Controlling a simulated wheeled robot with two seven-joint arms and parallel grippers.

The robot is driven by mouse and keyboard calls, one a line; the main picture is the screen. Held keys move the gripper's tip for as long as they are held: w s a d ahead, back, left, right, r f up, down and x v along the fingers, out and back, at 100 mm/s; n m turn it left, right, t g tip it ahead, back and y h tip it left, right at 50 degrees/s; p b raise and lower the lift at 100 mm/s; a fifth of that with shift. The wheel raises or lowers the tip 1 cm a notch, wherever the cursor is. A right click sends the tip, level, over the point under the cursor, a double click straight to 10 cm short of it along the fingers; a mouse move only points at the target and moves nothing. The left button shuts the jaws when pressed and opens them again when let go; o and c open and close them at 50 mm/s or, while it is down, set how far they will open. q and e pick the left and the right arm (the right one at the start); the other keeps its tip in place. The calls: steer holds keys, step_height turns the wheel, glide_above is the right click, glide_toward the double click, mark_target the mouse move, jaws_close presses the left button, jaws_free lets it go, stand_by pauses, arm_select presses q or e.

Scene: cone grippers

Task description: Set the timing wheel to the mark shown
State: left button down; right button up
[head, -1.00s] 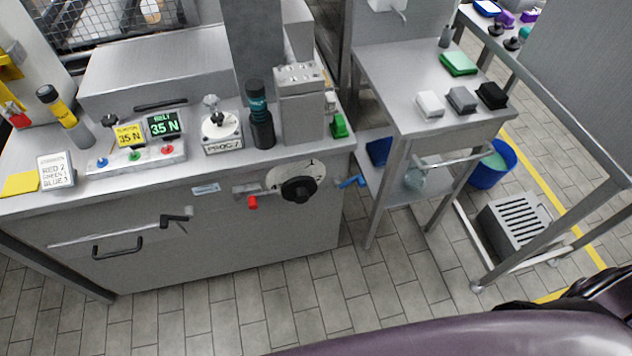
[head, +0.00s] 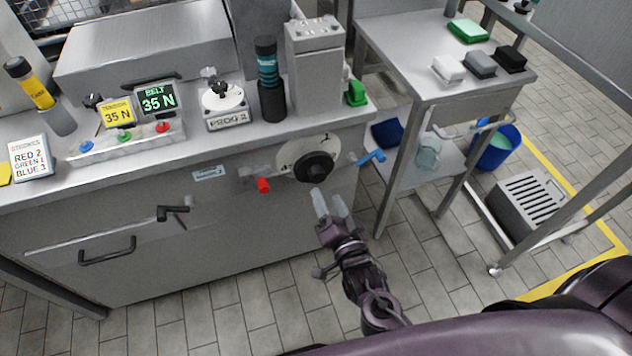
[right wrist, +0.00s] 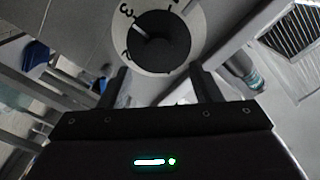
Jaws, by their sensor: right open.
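A white numbered dial with a round black knob (head: 314,168), which looks like the timing wheel, is on the cabinet's front panel. In the right wrist view the knob (right wrist: 158,40) fills the top middle, with a 3 at upper left and part of other numerals on the dial rim. I cannot surely tell which numeral the knob points to. My right gripper (head: 328,200) is open and empty, just below the knob and apart from it; its fingers frame the dial in the wrist view. A card (head: 31,158) reads RED 2, GREEN 1, BLUE 3. My left gripper is not in view.
A red-tipped lever (head: 264,185) and a blue-handled valve (head: 371,158) flank the dial. A side table (head: 400,60) is at the right.

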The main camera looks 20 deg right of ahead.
mark_target(318, 178)
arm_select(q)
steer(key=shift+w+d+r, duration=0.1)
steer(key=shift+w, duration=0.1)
arm_select(e)
steer(key=w, duration=0.7)
steer(key=c, duration=1)
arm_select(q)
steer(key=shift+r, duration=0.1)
arm_select(e)
steer(key=n+p, duration=0.5)
steer(key=n, duration=0.4)
steer(key=shift+a, duration=0.15)
steer(key=n+p, duration=0.1)
steer(key=n, duration=0.3)
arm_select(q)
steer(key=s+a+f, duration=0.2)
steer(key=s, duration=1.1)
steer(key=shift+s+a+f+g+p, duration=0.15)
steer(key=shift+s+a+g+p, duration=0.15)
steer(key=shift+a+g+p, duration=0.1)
arm_select(e)
steer(key=shift+n, duration=0.3)
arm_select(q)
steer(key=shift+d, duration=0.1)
arm_select(e)
steer(key=shift+s+f, duration=0.1)
